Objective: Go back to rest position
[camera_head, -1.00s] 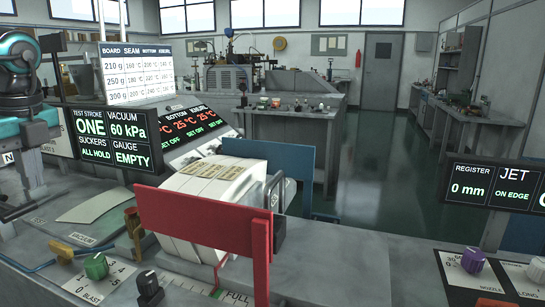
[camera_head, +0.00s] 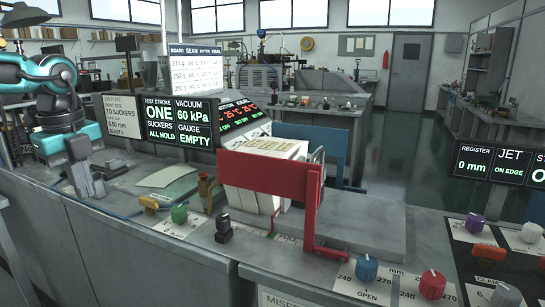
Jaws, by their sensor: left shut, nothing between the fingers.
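My left arm comes in from the left edge in teal and black. Its gripper (camera_head: 82,180) points down over the left part of the grey machine bench (camera_head: 120,235). My right gripper is not in view.
A red guard (camera_head: 268,180) stands before a white stack (camera_head: 262,147) at mid bench. Screens (camera_head: 178,122) stand behind. The green floor (camera_head: 395,170) beyond is clear.

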